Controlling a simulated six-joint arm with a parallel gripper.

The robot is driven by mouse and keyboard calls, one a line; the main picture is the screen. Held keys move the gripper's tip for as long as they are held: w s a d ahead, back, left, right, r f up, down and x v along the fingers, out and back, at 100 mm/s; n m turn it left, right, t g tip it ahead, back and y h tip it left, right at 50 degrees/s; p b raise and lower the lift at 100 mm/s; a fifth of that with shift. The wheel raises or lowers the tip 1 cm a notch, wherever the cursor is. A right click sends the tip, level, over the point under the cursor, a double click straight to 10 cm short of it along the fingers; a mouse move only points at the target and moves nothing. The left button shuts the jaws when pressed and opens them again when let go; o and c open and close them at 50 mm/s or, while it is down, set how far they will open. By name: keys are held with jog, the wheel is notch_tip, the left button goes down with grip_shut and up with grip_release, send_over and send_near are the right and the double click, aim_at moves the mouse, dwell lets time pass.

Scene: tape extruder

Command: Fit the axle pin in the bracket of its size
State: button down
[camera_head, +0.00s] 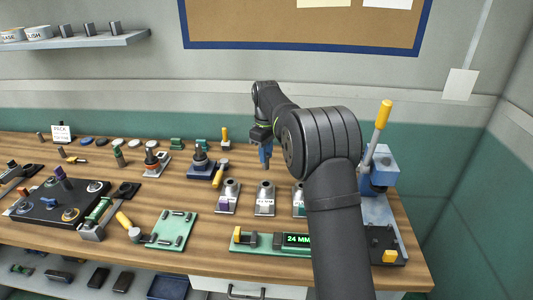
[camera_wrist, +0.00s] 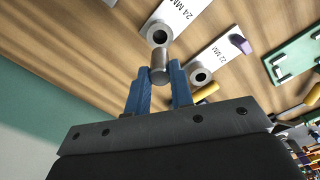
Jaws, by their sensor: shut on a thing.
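My gripper (camera_head: 265,158) hangs above the row of brackets in the head view. In the wrist view its blue fingers (camera_wrist: 161,85) are shut on a grey metal axle pin (camera_wrist: 160,68). The pin's far end points at the round socket of the bracket marked 24 MM (camera_wrist: 178,16); I cannot tell whether they touch. That bracket is the middle one (camera_head: 265,198) in the head view. The bracket marked 22 MM (camera_wrist: 218,56) stands beside it, at left (camera_head: 228,196) in the head view. A third bracket (camera_head: 299,201) is partly hidden by my arm.
A green gauge with a display reading 24 MM (camera_head: 297,240) lies in front of the brackets. A lever press (camera_head: 380,168) stands at right. A purple piece (camera_wrist: 240,44) lies at the 22 MM plate's end. A green plate (camera_head: 172,230) and several tools crowd the left bench.

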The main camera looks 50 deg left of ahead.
aim_at(266, 166)
jog(key=shift+f, duration=2.9)
jog(key=shift+f, duration=2.05)
jog(key=c, duration=1.2)
grip_release()
notch_tip(266, 166, up, 18)
jog(key=shift+f, duration=0.25)
jog(key=shift+f, duration=0.1)
notch_tip(266, 166, down, 17)
jog(key=shift+f, duration=0.1)
jog(key=shift+r, duration=0.2)
